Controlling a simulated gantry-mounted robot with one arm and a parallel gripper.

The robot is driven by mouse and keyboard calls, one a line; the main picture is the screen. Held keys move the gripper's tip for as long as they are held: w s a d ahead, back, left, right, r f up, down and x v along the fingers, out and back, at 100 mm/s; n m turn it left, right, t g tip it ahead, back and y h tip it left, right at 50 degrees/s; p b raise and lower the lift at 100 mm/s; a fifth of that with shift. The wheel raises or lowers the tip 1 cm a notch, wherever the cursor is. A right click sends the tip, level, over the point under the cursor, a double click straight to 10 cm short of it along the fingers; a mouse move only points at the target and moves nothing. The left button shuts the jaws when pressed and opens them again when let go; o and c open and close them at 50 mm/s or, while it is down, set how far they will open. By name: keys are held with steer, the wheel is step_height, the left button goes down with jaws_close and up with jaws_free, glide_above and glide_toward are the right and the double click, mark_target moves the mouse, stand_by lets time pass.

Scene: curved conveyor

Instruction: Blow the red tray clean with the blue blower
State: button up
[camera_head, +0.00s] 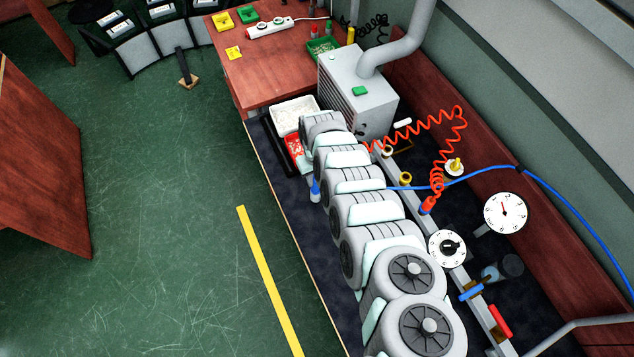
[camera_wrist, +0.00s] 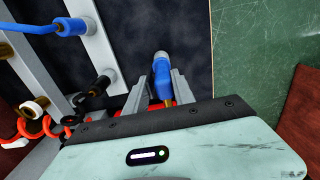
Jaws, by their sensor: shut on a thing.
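The blue blower (camera_wrist: 162,78) is between the two fingers of my gripper (camera_wrist: 160,88) in the wrist view, with its pale tip pointing away from the palm. In the head view a small part of the blower (camera_head: 315,186) shows at the left side of my arm. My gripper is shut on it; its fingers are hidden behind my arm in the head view. The red tray (camera_head: 292,146) lies on the dark bench top, left of my arm, with white bits on it. Part of it is hidden by my arm. The blower is below the red tray in the picture, apart from it.
A white bin (camera_head: 285,118) stands behind the red tray, next to a grey vented box (camera_head: 348,105). An orange coiled hose (camera_head: 445,125) and a blue hose (camera_head: 560,188) run right of my arm. A dial gauge (camera_head: 505,212) stands at right.

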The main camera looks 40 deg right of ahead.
steer(key=shift+r+p, duration=4.25)
steer(key=shift+r, duration=0.05)
steer(key=shift+f, duration=0.1)
